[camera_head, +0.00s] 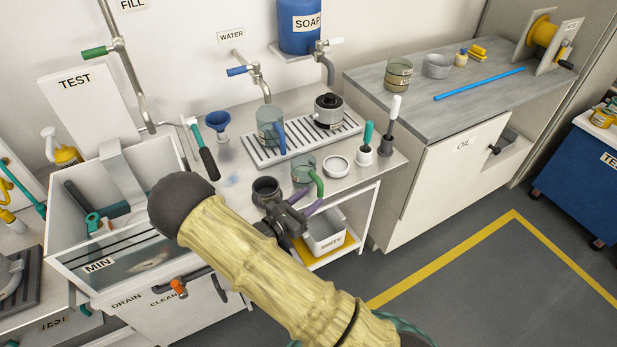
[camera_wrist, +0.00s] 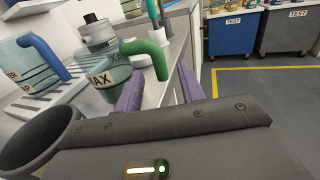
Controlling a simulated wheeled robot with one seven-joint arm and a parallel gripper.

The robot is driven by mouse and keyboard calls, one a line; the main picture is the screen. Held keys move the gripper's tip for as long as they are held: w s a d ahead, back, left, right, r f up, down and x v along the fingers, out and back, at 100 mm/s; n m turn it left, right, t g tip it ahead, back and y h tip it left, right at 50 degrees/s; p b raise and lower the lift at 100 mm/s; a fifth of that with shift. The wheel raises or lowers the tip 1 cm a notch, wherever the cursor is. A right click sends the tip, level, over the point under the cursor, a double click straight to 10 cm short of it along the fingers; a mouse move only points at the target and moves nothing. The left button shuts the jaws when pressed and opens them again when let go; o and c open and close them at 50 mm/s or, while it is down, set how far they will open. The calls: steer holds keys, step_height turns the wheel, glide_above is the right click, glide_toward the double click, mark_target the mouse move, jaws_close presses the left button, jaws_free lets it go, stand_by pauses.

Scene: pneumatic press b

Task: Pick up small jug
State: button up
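The small jug (camera_head: 301,172) is clear grey-green with a green handle and stands on the steel counter near its front edge. In the wrist view the small jug (camera_wrist: 108,76) shows a MAX label, and its green handle curves toward my gripper. My gripper (camera_head: 300,197) has two purple fingers and is just in front of the jug. In the wrist view my gripper (camera_wrist: 160,78) is open, with the handle's end showing between the spread fingers. I cannot tell whether they touch it. My own arm hides part of the counter front.
A larger blue-handled jug (camera_head: 269,132) and a dark-topped pot (camera_head: 328,110) stand on the drain grate behind. A white dish (camera_head: 336,166) and upright brushes (camera_head: 365,150) are to the right. A sink (camera_head: 75,215) is left. The floor at right is clear.

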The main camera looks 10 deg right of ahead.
mark_target(318, 191)
steer(key=shift+p+x, duration=0.35)
steer(key=shift+x, duration=2.25)
steer(key=shift+r, duration=0.1)
jaws_close()
